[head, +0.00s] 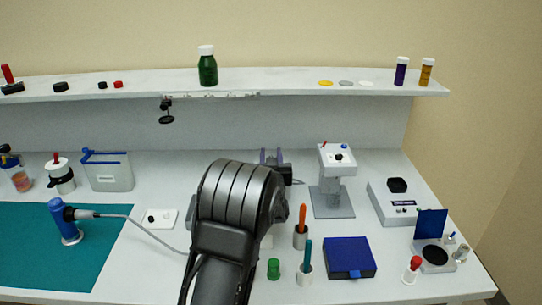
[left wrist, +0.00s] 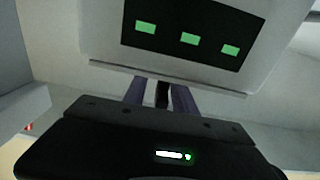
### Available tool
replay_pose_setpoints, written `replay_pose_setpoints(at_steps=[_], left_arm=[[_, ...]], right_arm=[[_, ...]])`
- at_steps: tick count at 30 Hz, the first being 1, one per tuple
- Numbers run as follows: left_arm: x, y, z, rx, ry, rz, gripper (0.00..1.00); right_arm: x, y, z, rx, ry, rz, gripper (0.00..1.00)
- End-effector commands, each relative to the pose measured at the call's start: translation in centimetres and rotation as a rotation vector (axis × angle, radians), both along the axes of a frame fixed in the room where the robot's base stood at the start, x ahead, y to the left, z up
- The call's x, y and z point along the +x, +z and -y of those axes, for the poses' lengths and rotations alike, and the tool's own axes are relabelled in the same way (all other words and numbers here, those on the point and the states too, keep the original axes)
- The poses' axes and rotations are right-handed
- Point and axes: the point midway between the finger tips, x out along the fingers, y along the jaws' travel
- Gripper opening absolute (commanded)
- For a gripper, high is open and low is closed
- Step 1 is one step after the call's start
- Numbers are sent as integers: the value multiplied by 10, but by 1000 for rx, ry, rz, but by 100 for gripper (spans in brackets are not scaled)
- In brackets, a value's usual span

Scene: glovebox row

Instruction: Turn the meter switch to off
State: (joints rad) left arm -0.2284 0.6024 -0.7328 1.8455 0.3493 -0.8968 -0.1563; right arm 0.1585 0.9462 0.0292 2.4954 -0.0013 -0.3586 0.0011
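A pale box with a black display (left wrist: 190,30) fills the top of the left wrist view. The display shows 3 green blocks, and I take this box for the meter. I cannot make it out in the head view, where my left arm hides part of the bench. My left gripper (head: 271,157) is at the back of the bench, its two purplish fingers apart. In the left wrist view the fingers (left wrist: 161,95) reach toward the box's lower edge. A dark piece shows between them; I cannot tell whether it is the switch or whether they touch it. My right gripper is out of view.
A white-headed stand (head: 337,160) is right of my left gripper. The shelf (head: 280,88) runs above. A teal mat (head: 40,250) lies at left.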

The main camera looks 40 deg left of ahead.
Motion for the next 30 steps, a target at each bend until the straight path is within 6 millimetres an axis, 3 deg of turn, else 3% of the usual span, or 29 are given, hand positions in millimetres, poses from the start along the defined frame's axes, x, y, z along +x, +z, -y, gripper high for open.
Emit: replay_pose_setpoints(at_steps=[8,21,30], left_arm=[[-4,0,3,0,0,1,33],[-55,0,42,-3,-1,1,33],[-62,0,48,0,-1,0,33]], right_arm=[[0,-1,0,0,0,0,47],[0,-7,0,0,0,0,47],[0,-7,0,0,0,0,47]])
